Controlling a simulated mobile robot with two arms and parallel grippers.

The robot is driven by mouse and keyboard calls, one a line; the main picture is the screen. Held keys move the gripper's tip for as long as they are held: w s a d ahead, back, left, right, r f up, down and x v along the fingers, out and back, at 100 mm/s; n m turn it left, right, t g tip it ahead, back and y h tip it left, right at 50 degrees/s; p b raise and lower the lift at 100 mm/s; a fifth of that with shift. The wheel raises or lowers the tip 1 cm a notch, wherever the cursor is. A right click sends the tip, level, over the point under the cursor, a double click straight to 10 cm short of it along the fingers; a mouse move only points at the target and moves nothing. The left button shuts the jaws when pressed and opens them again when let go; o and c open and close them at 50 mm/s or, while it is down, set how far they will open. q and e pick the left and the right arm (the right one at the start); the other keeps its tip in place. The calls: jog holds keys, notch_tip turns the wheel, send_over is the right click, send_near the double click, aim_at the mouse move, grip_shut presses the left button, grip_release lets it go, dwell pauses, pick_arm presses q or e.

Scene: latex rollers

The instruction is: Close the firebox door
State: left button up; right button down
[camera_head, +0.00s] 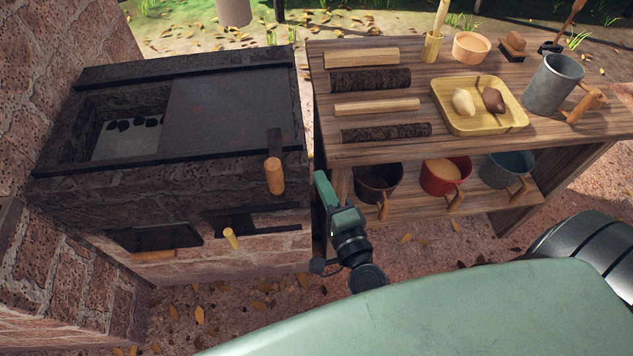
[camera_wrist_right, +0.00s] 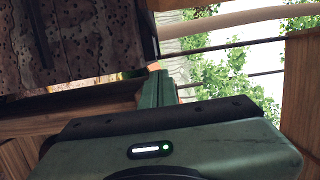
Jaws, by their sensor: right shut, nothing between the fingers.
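The brick stove (camera_head: 275,252) stands at the left in the head view. Low in its front face are a dark opening (camera_head: 150,238) on the left and a dark metal panel (camera_head: 240,221) on the right. A short wooden knob (camera_head: 231,238) sticks out by the panel. The panel looks like the firebox door, partly off the opening; its exact position is hard to tell. My right gripper (camera_head: 321,180) is shut and empty, right of the stove's front corner and apart from the knob. Its green fingers (camera_wrist_right: 160,85) also show in the right wrist view. My left gripper is out of view.
On the stove top, a dark sliding plate (camera_head: 225,108) leaves a recess open at left; a wooden handle (camera_head: 274,176) juts over the front edge. A wooden table (camera_head: 385,150) with logs, a tray and cups stands close to my right gripper. Leaf-strewn ground lies in front.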

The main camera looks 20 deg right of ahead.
aim_at(298, 160)
jog(key=w, duration=0.2)
jog(key=w+a+p, duration=0.1)
jog(key=w, duration=0.2)
jog(key=w+a, duration=0.1)
jog(key=w, duration=0.2)
jog(key=shift+a, duration=0.2)
jog(key=shift+w+a, duration=0.15)
jog(key=shift+a, duration=0.5)
jog(key=shift+a, duration=0.1)
